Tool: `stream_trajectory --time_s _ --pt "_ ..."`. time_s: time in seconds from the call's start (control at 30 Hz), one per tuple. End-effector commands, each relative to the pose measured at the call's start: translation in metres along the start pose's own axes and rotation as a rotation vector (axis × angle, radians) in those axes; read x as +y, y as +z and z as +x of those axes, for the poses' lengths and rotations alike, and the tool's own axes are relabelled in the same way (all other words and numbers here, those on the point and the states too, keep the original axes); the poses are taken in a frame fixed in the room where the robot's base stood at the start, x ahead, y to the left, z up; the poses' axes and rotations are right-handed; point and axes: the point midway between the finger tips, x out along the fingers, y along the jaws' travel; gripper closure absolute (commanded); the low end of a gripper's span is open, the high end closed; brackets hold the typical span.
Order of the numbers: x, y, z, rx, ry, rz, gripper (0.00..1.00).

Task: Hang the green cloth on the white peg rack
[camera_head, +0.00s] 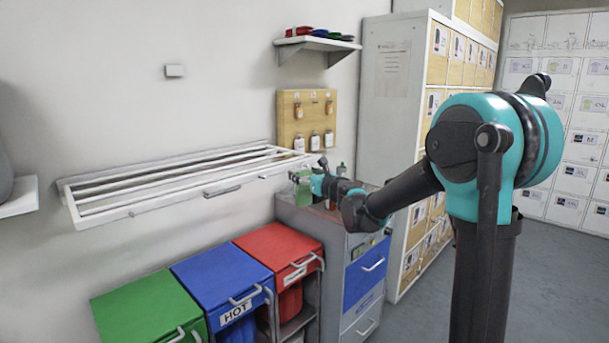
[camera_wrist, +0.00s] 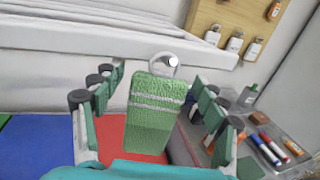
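The green cloth (camera_wrist: 155,105), with two pale stripes, hangs between my fingers in the wrist view. The rack is on the wall.
Green (camera_head: 148,308), blue (camera_head: 220,278) and red (camera_head: 277,247) bins stand below the rack. A grey cabinet (camera_head: 355,243) is under my gripper, with bottles and a marker tray (camera_wrist: 278,150) on top. A wooden board (camera_head: 287,130) with hanging tags is on the wall behind.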

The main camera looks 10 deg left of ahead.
Motion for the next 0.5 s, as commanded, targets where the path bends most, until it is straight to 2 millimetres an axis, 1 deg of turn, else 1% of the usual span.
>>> stream_trajectory --time_s 0.23,0.33,0.43,0.5 --pt "0.000 0.000 0.000 0.000 0.000 0.000 0.26" --pt "0.000 0.000 -0.004 0.000 0.000 0.000 0.26" --pt "-0.001 0.000 -0.014 0.000 -0.002 0.000 0.26" --pt "-0.001 0.000 -0.025 0.000 -0.002 0.000 0.26"
